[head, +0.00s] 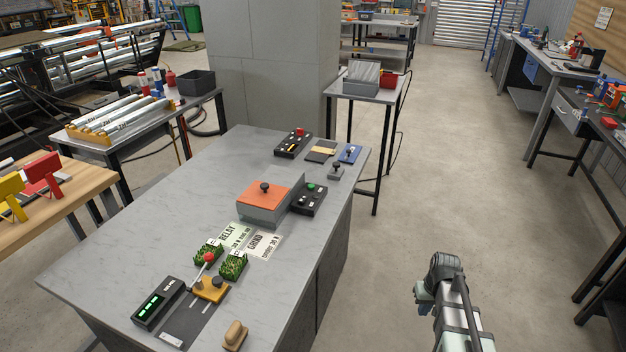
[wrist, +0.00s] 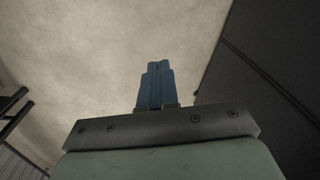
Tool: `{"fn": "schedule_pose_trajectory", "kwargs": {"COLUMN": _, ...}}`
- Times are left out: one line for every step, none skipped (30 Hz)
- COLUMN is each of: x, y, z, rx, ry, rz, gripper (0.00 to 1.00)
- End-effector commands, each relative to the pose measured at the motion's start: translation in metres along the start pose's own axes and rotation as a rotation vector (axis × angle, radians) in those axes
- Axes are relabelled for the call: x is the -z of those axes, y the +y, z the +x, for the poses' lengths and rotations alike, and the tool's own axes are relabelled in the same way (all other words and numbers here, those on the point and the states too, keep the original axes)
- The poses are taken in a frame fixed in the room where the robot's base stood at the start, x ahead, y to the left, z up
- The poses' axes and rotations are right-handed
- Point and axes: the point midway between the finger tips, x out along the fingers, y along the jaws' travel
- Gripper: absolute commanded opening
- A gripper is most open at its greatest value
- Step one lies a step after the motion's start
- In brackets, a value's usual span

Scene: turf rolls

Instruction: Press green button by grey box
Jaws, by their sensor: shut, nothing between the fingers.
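A grey box (head: 262,214) with an orange lid (head: 264,191) and a dark knob stands on the grey table, right of its middle. A dark control box (head: 308,201) with a green button (head: 311,187) on top sits close against its right side. My arm reaches in at the lower right of the head view, off the table's right side, and the fingers are hard to make out there. In the wrist view my gripper (wrist: 157,68) shows blue fingers together, with nothing between them, over bare floor. The button and box are outside the wrist view.
Another dark control box with a red button (head: 293,143) stands at the table's far end, near a blue device (head: 350,153). Two labelled cards, turf rolls (head: 233,265), a yellow-based lever (head: 211,289) and a display unit (head: 159,302) occupy the near part.

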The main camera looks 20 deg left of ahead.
Motion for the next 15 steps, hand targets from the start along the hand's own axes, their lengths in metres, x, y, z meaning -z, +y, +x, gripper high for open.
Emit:
{"fn": "schedule_pose_trajectory", "kwargs": {"x": 0.025, "y": -0.006, "z": -0.01, "rx": 0.003, "ry": 0.013, "rz": -0.039, "gripper": 0.0}}
{"fn": "schedule_pose_trajectory", "kwargs": {"x": 0.035, "y": -0.01, "z": -0.015, "rx": 0.006, "ry": 0.018, "rz": -0.064, "gripper": 0.0}}
{"fn": "schedule_pose_trajectory", "kwargs": {"x": 0.049, "y": -0.016, "z": -0.023, "rx": 0.011, "ry": 0.026, "rz": -0.097, "gripper": 0.0}}
{"fn": "schedule_pose_trajectory", "kwargs": {"x": 0.059, "y": -0.021, "z": -0.029, "rx": 0.014, "ry": 0.031, "rz": -0.123, "gripper": 0.0}}
{"fn": "schedule_pose_trajectory", "kwargs": {"x": 0.07, "y": -0.026, "z": -0.036, "rx": 0.017, "ry": 0.036, "rz": -0.149, "gripper": 0.0}}
{"fn": "schedule_pose_trajectory", "kwargs": {"x": 0.084, "y": -0.034, "z": -0.044, "rx": 0.022, "ry": 0.042, "rz": -0.185, "gripper": 0.0}}
{"fn": "schedule_pose_trajectory", "kwargs": {"x": 0.095, "y": -0.04, "z": -0.051, "rx": 0.025, "ry": 0.048, "rz": -0.214, "gripper": 0.0}}
{"fn": "schedule_pose_trajectory", "kwargs": {"x": 0.105, "y": -0.046, "z": -0.057, "rx": 0.028, "ry": 0.053, "rz": -0.242, "gripper": 0.0}}
{"fn": "schedule_pose_trajectory", "kwargs": {"x": 0.119, "y": -0.055, "z": -0.066, "rx": 0.033, "ry": 0.058, "rz": -0.281, "gripper": 0.0}}
{"fn": "schedule_pose_trajectory", "kwargs": {"x": 0.13, "y": -0.062, "z": -0.074, "rx": 0.038, "ry": 0.063, "rz": -0.311, "gripper": 0.0}}
{"fn": "schedule_pose_trajectory", "kwargs": {"x": 0.14, "y": -0.069, "z": -0.081, "rx": 0.042, "ry": 0.068, "rz": -0.341, "gripper": 0.0}}
{"fn": "schedule_pose_trajectory", "kwargs": {"x": 0.154, "y": -0.08, "z": -0.091, "rx": 0.046, "ry": 0.075, "rz": -0.382, "gripper": 0.0}}
{"fn": "schedule_pose_trajectory", "kwargs": {"x": 0.164, "y": -0.088, "z": -0.099, "rx": 0.05, "ry": 0.078, "rz": -0.414, "gripper": 0.0}}
{"fn": "schedule_pose_trajectory", "kwargs": {"x": 0.174, "y": -0.096, "z": -0.107, "rx": 0.054, "ry": 0.083, "rz": -0.445, "gripper": 0.0}}
{"fn": "schedule_pose_trajectory", "kwargs": {"x": 0.188, "y": -0.107, "z": -0.118, "rx": 0.059, "ry": 0.09, "rz": -0.489, "gripper": 0.0}}
